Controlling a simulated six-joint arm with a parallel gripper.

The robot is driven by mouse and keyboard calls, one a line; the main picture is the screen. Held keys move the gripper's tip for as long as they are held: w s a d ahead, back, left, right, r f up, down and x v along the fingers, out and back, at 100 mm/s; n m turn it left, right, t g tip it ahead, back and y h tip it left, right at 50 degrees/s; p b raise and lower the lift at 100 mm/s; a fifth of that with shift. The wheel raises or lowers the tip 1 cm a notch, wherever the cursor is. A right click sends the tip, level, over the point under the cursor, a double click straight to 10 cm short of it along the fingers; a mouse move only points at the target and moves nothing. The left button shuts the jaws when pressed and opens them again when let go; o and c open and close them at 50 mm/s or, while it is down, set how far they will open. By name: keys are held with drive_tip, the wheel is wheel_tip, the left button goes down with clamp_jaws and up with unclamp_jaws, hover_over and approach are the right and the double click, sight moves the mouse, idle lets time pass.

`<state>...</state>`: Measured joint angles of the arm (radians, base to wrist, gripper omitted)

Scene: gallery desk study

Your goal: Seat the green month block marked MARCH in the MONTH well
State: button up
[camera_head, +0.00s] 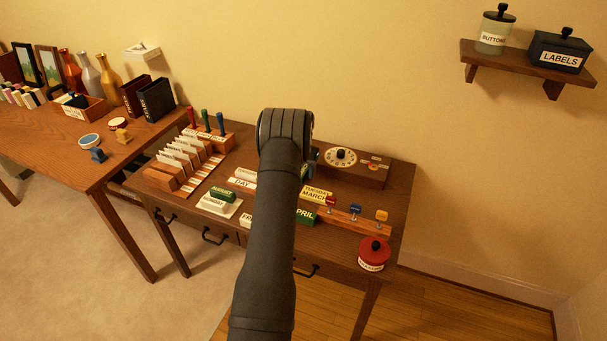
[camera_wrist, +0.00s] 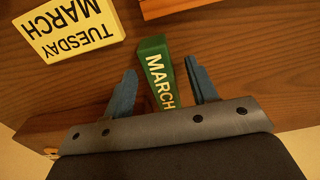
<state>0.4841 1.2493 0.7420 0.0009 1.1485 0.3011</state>
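The green block marked MARCH (camera_wrist: 160,78) lies between my gripper's two blue fingers in the wrist view. My gripper (camera_wrist: 160,66) is open, with a gap showing on each side of the block. A yellow card reading TUESDAY MARCH (camera_wrist: 72,30) is beside them at upper left; it also shows in the head view (camera_head: 316,193). I cannot see the MONTH well; a white DAY label (camera_head: 242,183) shows left of the arm.
A rail with coloured stamps (camera_head: 355,212) and a red jar (camera_head: 374,254) are at right. A wooden box with a dial (camera_head: 355,174) stands behind. A card rack (camera_head: 178,163) is at left.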

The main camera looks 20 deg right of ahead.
clamp_jaws()
